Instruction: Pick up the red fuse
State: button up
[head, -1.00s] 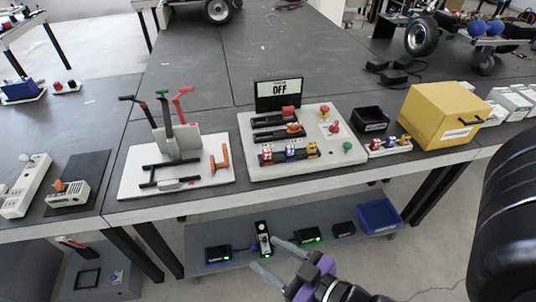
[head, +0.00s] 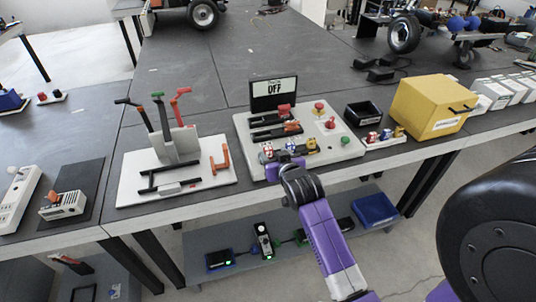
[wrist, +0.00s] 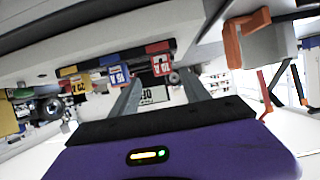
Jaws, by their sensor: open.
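The red fuse (wrist: 158,48), with a white-marked face, sits in the fuse row of the white control board (head: 243,135). In the wrist view it is beside the blue fuse (wrist: 119,73) and the yellow fuse (wrist: 75,84). In the head view the red fuse (head: 268,150) is at the left end of that row, just beyond my gripper (head: 282,159). My gripper is open, and in the wrist view its two fingers (wrist: 160,76) point towards the red fuse, which appears between their tips. I cannot tell whether they touch it.
A small white rack (head: 385,141) with more coloured fuses stands right of the board, near a black bin (head: 364,115) and a yellow box (head: 432,105). A white lever stand (head: 200,180) is on the left. The display (head: 274,93) reads OFF.

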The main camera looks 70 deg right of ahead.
aim_at(269, 150)
jog(key=shift+w+p+x, duration=0.2)
jog(key=shift+p+x, duration=0.15)
jog(key=shift+x, duration=2.7)
jog(key=shift+a, duration=0.25)
grip_shut()
